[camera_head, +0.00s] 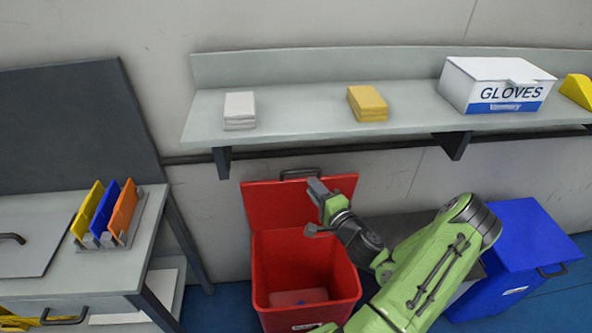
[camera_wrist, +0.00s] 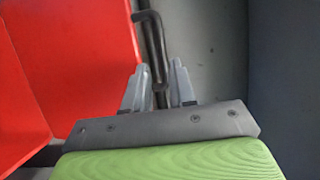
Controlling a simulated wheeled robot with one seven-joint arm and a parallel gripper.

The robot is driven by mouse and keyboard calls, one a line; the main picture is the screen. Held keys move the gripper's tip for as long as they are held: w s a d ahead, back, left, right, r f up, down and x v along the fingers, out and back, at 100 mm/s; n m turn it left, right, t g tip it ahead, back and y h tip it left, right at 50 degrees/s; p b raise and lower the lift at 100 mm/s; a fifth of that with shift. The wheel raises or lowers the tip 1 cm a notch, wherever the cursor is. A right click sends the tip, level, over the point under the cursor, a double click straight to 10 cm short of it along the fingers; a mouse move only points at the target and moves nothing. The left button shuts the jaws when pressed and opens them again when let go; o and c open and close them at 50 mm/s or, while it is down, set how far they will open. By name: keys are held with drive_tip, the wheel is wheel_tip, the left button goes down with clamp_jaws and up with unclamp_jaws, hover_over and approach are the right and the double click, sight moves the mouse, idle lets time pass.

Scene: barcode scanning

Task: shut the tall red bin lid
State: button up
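The tall red bin (camera_head: 258,265) stands on the floor below the shelf. Its red lid (camera_head: 270,205) is open, raised at the back near the wall. A dark handle (camera_head: 300,173) runs along the lid's upper edge. My gripper (camera_head: 318,190) is in front of the lid's right part, close to the handle. In the wrist view the red lid (camera_wrist: 75,60) fills the left side, and the handle (camera_wrist: 152,40) reaches down between my gripper's fingertips (camera_wrist: 159,68). The fingers are apart with a small gap showing; contact with the handle is not clear.
A blue bin (camera_head: 525,245) with a closed lid stands to the right, past my arm. Above, a shelf (camera_head: 300,115) holds a glove box (camera_head: 497,85) and folded cloths (camera_head: 367,103). A workbench (camera_head: 110,270) with colored holders (camera_head: 105,213) stands at the left.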

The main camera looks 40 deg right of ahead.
sight(297, 179)
drive_tip(key=x, duration=1)
drive_tip(key=shift+r+p, duration=0.15)
drive_tip(key=shift+p, duration=0.25)
clamp_jaws()
